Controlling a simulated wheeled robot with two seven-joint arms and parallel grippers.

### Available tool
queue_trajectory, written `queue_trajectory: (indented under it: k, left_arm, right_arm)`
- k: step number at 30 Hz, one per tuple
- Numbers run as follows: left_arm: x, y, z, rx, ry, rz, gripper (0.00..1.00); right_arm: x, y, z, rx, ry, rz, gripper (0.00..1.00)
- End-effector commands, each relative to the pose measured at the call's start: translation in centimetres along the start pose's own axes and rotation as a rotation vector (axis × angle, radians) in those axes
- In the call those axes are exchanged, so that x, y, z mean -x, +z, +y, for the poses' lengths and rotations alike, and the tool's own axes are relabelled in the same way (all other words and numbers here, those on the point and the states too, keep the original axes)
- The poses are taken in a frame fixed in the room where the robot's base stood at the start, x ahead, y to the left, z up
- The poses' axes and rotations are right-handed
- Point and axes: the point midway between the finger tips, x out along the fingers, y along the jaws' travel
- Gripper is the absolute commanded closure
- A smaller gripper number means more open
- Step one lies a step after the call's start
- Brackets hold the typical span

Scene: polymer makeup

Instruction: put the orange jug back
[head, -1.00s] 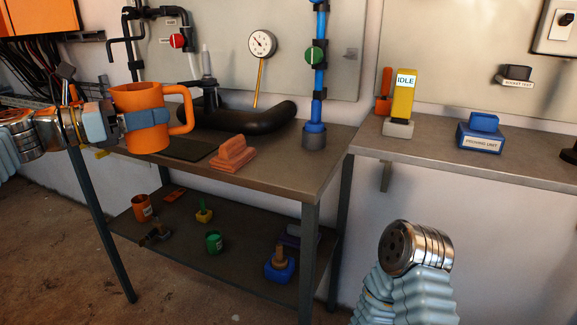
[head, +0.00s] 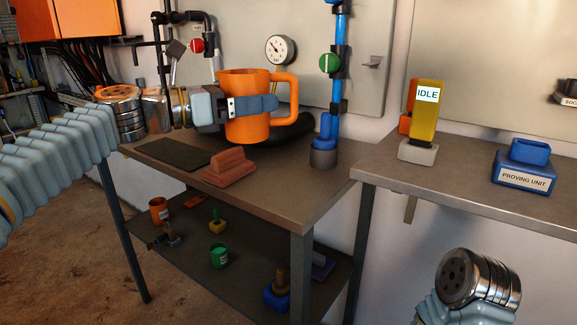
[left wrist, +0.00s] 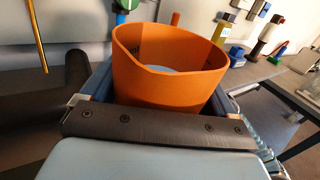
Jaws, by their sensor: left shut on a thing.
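The orange jug (head: 246,128) is upright, its handle to the right in the head view. My left gripper (head: 250,106) is shut on it, with blue fingers around its body. The jug appears over the back of the bench (head: 275,195), in front of the black bent pipe (head: 290,135); whether it touches the bench I cannot tell. In the left wrist view, the jug (left wrist: 168,80) is between the fingers and its open rim shows. My right arm's metal end shows at lower right in the head view, with no gripper fingers visible.
A dark mat (head: 172,153) and a reddish block (head: 229,168) lie on the bench, below the jug in the picture. A blue vertical pipe (head: 337,90) stands to its right. The lower shelf (head: 195,250) holds several small items. The right bench carries a yellow IDLE device (head: 425,112) and a blue proving unit (head: 525,167).

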Motion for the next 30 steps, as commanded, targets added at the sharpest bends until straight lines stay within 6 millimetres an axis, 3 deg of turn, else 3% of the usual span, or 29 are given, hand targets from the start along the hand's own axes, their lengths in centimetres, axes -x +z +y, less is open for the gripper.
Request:
queue_trajectory:
  k: [3, 7, 13, 19, 30]
  left_arm:
    - [-2.0, -2.8, -1.7, 0.001, -0.002, 0.001, 0.65]
    - [-3.3, -4.7, -2.8, 0.0, -0.001, -0.001, 0.65]
    - [-4.3, -6.0, -3.5, -0.002, -0.001, -0.002, 0.65]
    - [-4.7, -9.1, -3.8, 0.0, 0.001, -0.001, 0.65]
    - [-4.7, -9.6, -3.8, -0.001, 0.0, -0.002, 0.65]
  right_arm:
    - [-1.4, -0.2, 0.9, -0.004, 0.005, 0.007, 0.32]
    - [-1.9, -0.4, 1.4, -0.008, 0.009, 0.012, 0.32]
    - [-2.3, -0.5, 1.7, -0.011, 0.012, 0.015, 0.32]
    - [-3.5, -0.7, 2.5, -0.016, 0.017, 0.021, 0.32]
    - [-3.5, -0.8, 2.6, -0.017, 0.018, 0.022, 0.32]
